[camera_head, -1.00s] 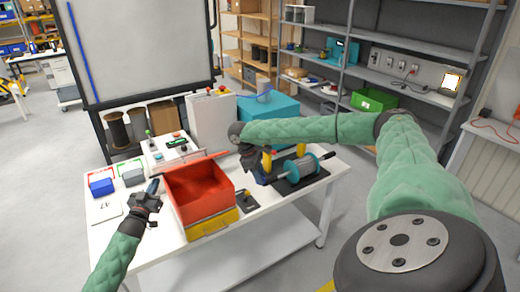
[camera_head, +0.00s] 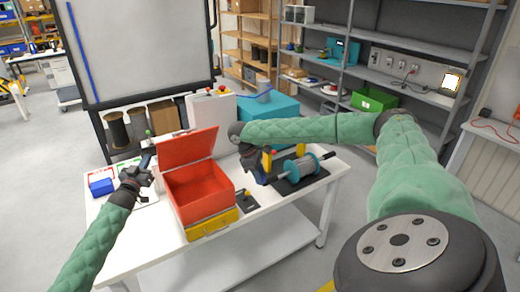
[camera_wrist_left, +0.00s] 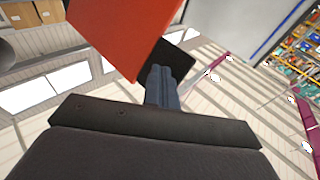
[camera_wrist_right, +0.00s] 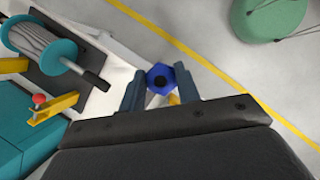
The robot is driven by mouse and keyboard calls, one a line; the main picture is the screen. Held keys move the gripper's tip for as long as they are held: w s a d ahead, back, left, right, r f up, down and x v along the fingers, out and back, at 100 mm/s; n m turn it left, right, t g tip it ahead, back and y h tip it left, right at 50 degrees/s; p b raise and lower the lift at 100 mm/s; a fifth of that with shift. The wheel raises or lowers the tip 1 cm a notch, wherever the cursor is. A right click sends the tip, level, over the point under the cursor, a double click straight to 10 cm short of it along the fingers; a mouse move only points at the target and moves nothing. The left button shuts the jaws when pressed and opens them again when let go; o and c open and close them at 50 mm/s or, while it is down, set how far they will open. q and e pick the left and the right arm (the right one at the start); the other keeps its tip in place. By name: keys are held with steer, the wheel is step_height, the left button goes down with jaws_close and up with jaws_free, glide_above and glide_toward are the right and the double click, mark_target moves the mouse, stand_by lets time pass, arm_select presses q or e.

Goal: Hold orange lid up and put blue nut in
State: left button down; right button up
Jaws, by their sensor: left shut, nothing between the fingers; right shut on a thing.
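The orange lid (camera_head: 188,148) stands raised at the back edge of the open orange box (camera_head: 230,201), its inner face toward the head camera. My left gripper (camera_head: 147,161) is at the lid's left edge, fingers shut with nothing between them. In the left wrist view the shut fingers (camera_wrist_left: 165,82) are close to the lid (camera_wrist_left: 120,35) and a black part beside it; whether they touch is unclear. My right gripper (camera_wrist_right: 160,90) is shut on the blue nut (camera_wrist_right: 160,77). In the head view that gripper (camera_head: 261,178) is right of the box, and the nut is hard to make out.
The box sits on a yellow case (camera_head: 213,227) on the white table (camera_head: 160,232). A teal cable reel (camera_head: 302,165) on a dark stand is right of my right gripper. A blue block (camera_head: 101,186) lies at the left. A teal box (camera_head: 270,110) stands behind.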

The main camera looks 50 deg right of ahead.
mark_target(144, 154)
arm_select(q)
steer(key=shift+w+d+r, duration=0.2)
steer(key=shift+w+r, duration=0.2)
steer(key=shift+w, duration=0.25)
steer(key=shift+w+d+r, duration=0.15)
steer(key=shift+w+r, duration=0.25)
steer(key=shift+w, duration=0.2)
arm_select(e)
steer(key=w+a+m+y, duration=0.1)
steer(key=w+a+m, duration=0.1)
steer(key=w+m, duration=0.1)
steer(key=w+a+m+y, duration=0.2)
steer(key=w+m, duration=0.2)
steer(key=w+a+m+y, duration=0.1)
steer(key=w+a+m, duration=0.1)
steer(key=w+m, duration=0.2)
steer(key=shift+w+a, duration=0.2)
steer(key=shift+w, duration=0.1)
steer(key=w+a+f+m+t+y, duration=0.25)
steer(key=w+a+m+t, duration=0.25)
steer(key=w+m, duration=0.8)
steer(key=shift+s+f+m, duration=0.5)
steer(key=shift+s+f, duration=0.05)
steer(key=shift+f, duration=1.65)
steer(key=shift+s+f+m, duration=0.5)
steer(key=shift+s+f, duration=0.05)
steer(key=shift+f, duration=1.7)
steer(key=shift+s+f+m, duration=0.5)
steer(key=shift+s+f, duration=0.05)
steer(key=shift+f, duration=1.65)
